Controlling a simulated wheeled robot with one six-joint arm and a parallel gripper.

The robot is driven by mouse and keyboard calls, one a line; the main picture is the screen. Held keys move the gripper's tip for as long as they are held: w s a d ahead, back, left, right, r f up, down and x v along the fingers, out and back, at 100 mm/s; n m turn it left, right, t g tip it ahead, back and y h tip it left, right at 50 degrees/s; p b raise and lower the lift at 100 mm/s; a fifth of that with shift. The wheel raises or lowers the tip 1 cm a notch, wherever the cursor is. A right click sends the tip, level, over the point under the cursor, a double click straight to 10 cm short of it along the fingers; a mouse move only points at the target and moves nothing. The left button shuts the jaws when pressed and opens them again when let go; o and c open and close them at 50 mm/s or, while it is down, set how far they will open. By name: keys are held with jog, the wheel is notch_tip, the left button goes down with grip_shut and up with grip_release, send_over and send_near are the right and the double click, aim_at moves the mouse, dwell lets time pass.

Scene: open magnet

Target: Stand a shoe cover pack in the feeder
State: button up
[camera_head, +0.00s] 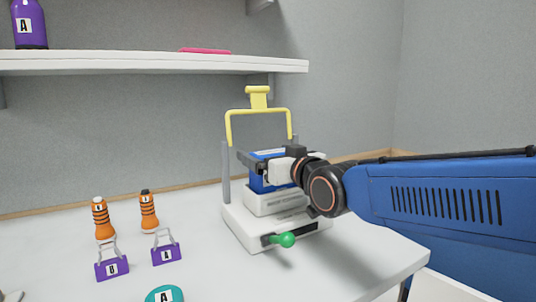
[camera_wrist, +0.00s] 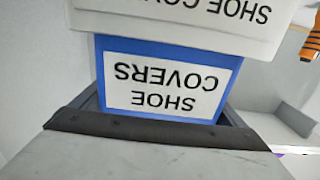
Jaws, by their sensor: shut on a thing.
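The shoe cover pack is a blue box (camera_head: 258,184) with a white label, and it shows upside down in the wrist view (camera_wrist: 170,53). My gripper (camera_head: 268,163) is shut on it, with dark fingers at the pack's sides in the wrist view (camera_wrist: 165,118). The feeder (camera_head: 240,222) is a white stand with a grey post, a yellow frame on top and a green knob in front. The pack is upright at the feeder's white lettered body (camera_wrist: 200,25). I cannot tell whether its bottom is inside or just above it.
A teal disc (camera_head: 164,295) lies at the front. A shelf (camera_head: 150,63) with a purple bottle (camera_head: 29,26) hangs above.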

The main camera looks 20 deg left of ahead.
jog(key=o, duration=1)
jog(key=shift+s+d, duration=0.1)
jog(key=v, duration=1.7)
jog(key=shift+s, duration=0.1)
